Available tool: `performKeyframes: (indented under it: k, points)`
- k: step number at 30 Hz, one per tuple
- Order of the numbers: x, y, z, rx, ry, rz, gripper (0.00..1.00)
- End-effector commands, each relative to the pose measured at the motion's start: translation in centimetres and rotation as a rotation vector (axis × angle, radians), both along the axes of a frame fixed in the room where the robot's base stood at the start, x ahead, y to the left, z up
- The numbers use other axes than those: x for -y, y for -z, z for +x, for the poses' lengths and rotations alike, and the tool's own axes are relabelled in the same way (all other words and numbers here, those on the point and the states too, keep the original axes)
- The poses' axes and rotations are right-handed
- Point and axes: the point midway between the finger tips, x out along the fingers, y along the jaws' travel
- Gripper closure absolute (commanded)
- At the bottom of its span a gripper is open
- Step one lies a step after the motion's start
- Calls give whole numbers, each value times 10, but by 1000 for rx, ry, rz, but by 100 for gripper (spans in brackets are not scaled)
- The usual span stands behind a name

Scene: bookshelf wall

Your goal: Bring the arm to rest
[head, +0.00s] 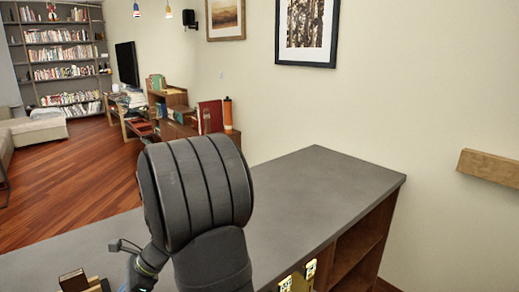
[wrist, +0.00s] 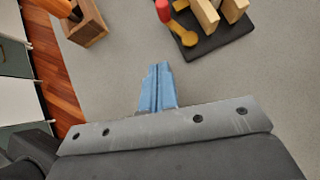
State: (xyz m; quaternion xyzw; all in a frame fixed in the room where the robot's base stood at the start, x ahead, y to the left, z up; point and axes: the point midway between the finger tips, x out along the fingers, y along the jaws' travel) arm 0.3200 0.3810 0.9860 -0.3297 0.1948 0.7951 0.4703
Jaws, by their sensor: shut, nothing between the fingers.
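My gripper (wrist: 158,72) shows in the wrist view as two blue fingers pressed together, with nothing between them. It is over the grey countertop (wrist: 115,75), apart from the things on it. In the head view my dark arm rises in front of the same grey counter (head: 320,185), and the gripper itself cannot be made out there.
Beyond the fingers in the wrist view, a wooden box (wrist: 88,24) holding dark and orange items is upper left. A black board (wrist: 215,45) with pale wooden blocks, a red-topped piece and a yellow round-ended piece is upper right. Bare counter lies between.

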Motion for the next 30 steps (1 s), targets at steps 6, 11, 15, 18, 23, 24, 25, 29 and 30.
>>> performKeyframes:
  k: [6, 11, 15, 18, 23, 24, 25, 29, 30]
  points:
    - [18, 0, 9, 0, 6, -1, 100]
    - [20, 0, 10, -1, 5, 0, 100]
    - [20, 0, 10, -1, 5, 0, 100]
    - [20, 0, 10, -1, 5, 0, 88]
    - [20, 0, 10, -1, 6, -1, 64]
    - [20, 0, 10, -1, 6, -1, 64]
    - [20, 0, 10, -1, 5, 0, 64]
    - [14, -4, 8, 39, -60, 8, 64]
    - [10, -8, 6, 74, -119, 15, 64]
